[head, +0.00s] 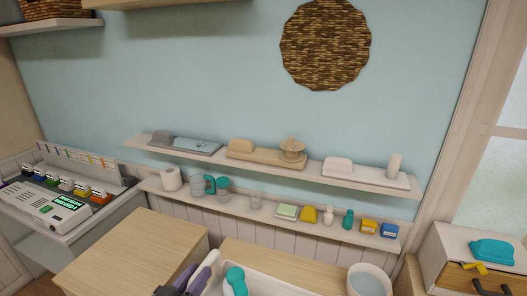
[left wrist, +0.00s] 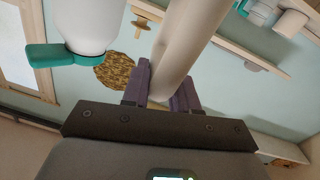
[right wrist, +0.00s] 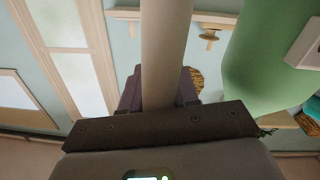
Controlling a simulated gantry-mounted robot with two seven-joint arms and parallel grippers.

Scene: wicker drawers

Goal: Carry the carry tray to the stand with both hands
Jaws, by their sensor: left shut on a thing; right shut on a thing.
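The white carry tray (head: 282,281) is at the bottom middle of the head view, cut off by the lower edge. A white bottle with a teal top (head: 236,278) is in it; it also shows in the left wrist view (left wrist: 88,25). My left gripper (head: 194,279) is at the tray's left end. In the left wrist view its purple fingers (left wrist: 162,90) are shut on a pale bar of the tray (left wrist: 188,40). In the right wrist view my right gripper (right wrist: 160,92) is shut on another pale bar (right wrist: 164,45). I cannot tell which surface is the stand.
A wooden top (head: 135,252) lies left of the tray and another (head: 265,258) behind it. A pale bucket (head: 369,281) is to the right. Two wall shelves (head: 250,172) hold several small items. A large green object (right wrist: 268,62) is beside my right gripper.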

